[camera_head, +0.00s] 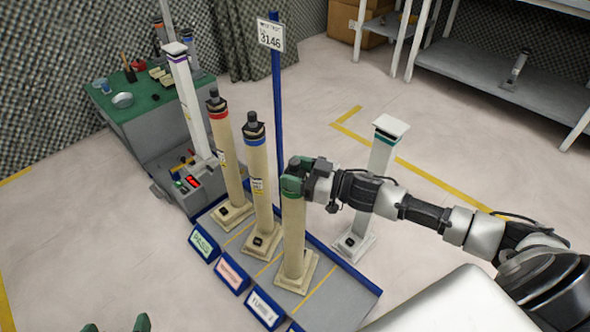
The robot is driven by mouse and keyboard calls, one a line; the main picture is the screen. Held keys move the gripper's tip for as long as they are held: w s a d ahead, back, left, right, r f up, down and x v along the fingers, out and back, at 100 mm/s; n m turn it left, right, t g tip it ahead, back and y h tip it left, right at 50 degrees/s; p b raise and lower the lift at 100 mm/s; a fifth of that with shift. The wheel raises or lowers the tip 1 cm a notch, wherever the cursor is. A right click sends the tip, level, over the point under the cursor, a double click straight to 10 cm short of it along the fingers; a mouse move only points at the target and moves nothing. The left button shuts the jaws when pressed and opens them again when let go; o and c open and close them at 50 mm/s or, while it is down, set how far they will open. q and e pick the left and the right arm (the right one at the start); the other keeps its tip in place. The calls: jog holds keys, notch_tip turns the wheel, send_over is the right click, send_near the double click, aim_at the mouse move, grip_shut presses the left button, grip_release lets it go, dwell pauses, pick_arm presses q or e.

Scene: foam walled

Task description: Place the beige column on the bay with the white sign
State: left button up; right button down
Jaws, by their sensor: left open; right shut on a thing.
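My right gripper (293,184) has its green fingers shut around the top of a beige column (294,238). The column is upright. Its square base is at the bay behind the white sign (264,309); I cannot tell whether it rests on the rack or hovers just above. Its upper end is partly hidden by the gripper. Two other beige columns stand to its left on the rack (340,297): a blue-banded one (259,186) behind the red sign (231,273), and a red-banded one (227,160) behind the green sign (203,243). My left gripper (117,325) is open at the bottom edge, only its fingertips showing.
A blue post with a 3146 sign (270,36) rises behind the rack. A white column with a teal band (381,160) stands on the floor to the right; another with a purple band (188,100) stands left. A green-topped bench (150,105) and grey shelves (470,70) are farther back.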

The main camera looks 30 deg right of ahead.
jog(key=shift+r, duration=0.25)
jog(key=c, duration=0.8)
grip_release()
jog(key=shift+f, duration=0.3)
jog(key=o, duration=0.5)
jog(key=shift+c, duration=0.2)
jog(key=shift+s+d, duration=0.3)
jog(key=shift+s, duration=0.05)
jog(key=p+v, duration=0.2)
jog(key=v, duration=0.9)
jog(key=s+a+f+m+g+h, duration=0.3)
jog(key=s+a+f+m+h, duration=0.3)
jog(key=s+a+h, duration=0.35)
pick_arm(q)
jog(key=s+a+f+g+y, duration=0.1)
jog(key=s+a+f+g, duration=0.1)
jog(key=s+f+g, duration=0.2)
jog(key=s+g, duration=0.2)
jog(key=s, duration=0.1)
jog(key=shift+a+y, duration=0.3)
jog(key=shift+a, duration=0.1)
pick_arm(e)
jog(key=s+a+g+h, duration=0.1)
jog(key=s+a+g, duration=0.2)
jog(key=s, duration=0.3)
jog(key=shift+a+g+h, duration=0.15)
jog(key=shift+g+h, duration=0.2)
jog(key=shift+g, duration=0.45)
